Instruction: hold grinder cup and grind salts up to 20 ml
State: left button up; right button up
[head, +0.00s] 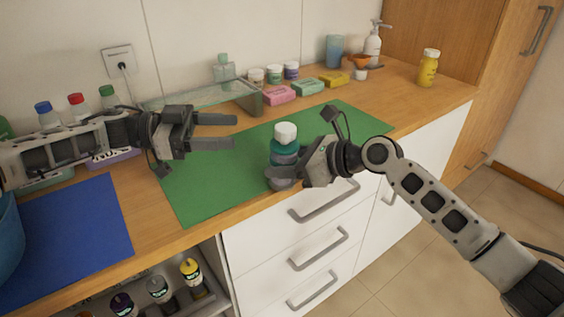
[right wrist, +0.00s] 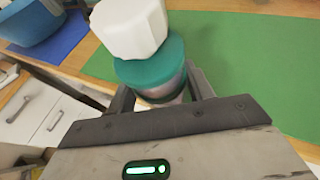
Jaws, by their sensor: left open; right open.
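The grinder (head: 285,150) has a white top and a teal body. It stands upright near the front edge of the green mat (head: 215,178). In the right wrist view the grinder (right wrist: 150,48) sits between the two fingers of my right gripper (right wrist: 162,92). In the head view my right gripper (head: 282,175) is low at the grinder's front right side, its fingers open around the lower body. The grinder's base is partly hidden by the gripper. My left gripper (head: 234,131) is open and empty, above the mat to the left of the grinder.
A glass shelf (head: 200,96) stands behind the mat. Small jars (head: 274,73) and coloured boxes (head: 308,87) sit at the back. A blue mat (head: 75,230) and blue bowl (head: 8,235) are at the left. A yellow bottle (head: 428,70) stands at the right. The mat's right part is clear.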

jog(key=o, duration=1.1)
jog(key=shift+f, duration=0.2)
jog(key=shift+o, duration=0.2)
jog(key=shift+r, duration=0.1)
